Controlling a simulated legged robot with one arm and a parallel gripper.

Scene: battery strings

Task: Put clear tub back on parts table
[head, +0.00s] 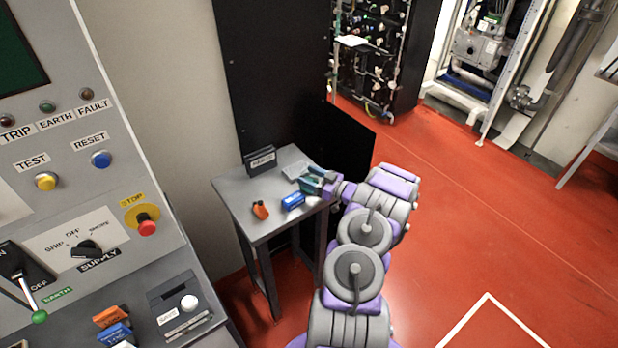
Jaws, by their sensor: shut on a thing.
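The clear tub (294,171) is a small pale, see-through shape at the right back part of the grey parts table (235,190). My gripper (311,181) reaches in from the right over the table's right edge and is shut on the tub. The gripper hides part of the tub. I cannot tell whether the tub touches the tabletop or is held just above it.
A blue block (292,201), an orange item (260,210) and a dark labelled box (260,161) are on the table. A grey control panel (110,190) with buttons and switches stands at the left. Red floor (470,210) is open at the right.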

